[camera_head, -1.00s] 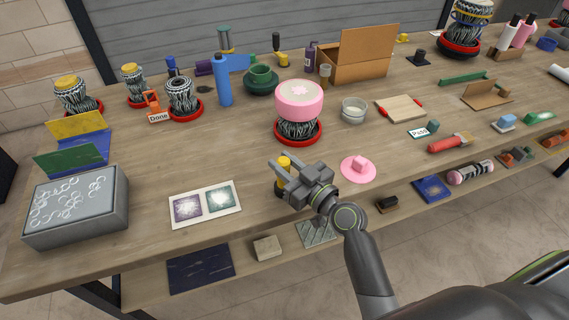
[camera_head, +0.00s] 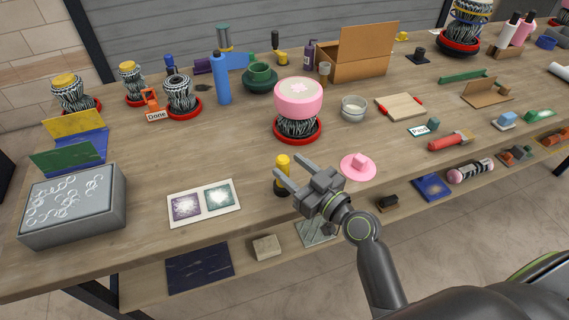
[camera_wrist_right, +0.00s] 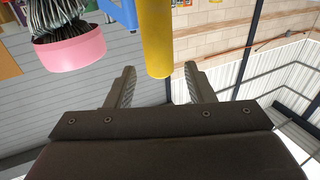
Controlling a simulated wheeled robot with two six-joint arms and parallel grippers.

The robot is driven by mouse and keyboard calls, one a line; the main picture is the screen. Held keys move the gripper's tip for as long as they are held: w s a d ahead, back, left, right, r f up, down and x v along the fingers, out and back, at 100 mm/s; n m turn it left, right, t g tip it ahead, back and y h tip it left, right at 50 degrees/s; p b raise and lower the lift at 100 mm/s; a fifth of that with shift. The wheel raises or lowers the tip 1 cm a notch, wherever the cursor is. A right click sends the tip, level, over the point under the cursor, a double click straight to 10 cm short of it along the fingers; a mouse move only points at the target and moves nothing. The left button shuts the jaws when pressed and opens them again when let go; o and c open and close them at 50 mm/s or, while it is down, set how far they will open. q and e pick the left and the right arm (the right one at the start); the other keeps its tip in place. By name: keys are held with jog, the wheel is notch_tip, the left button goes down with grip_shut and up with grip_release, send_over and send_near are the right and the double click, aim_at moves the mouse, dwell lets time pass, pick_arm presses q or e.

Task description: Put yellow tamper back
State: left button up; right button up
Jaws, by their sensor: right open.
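A tamper with a yellow top and a black lower part (camera_head: 283,170) stands upright near the table's front edge. In the right wrist view its yellow part (camera_wrist_right: 157,35) lies between the lines of the two fingers, around and just beyond their tips. My right gripper (camera_head: 291,172) is open and empty, low at the tamper's right side. One finger passes in front of the tamper's base, hiding a little of it. I cannot tell whether they touch. My left gripper is not in view.
A card with two prints (camera_head: 204,203) lies left of the tamper, a pink disc with a knob (camera_head: 358,166) to its right. A pink-topped patterned drum on a red base (camera_head: 298,103) stands behind. A yellow-and-black tool (camera_head: 281,53) stands at the back. Table between card and drum is clear.

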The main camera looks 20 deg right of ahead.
jog(key=b+v, duration=0.2)
jog(key=v, duration=0.7)
jog(key=shift+w, duration=0.1)
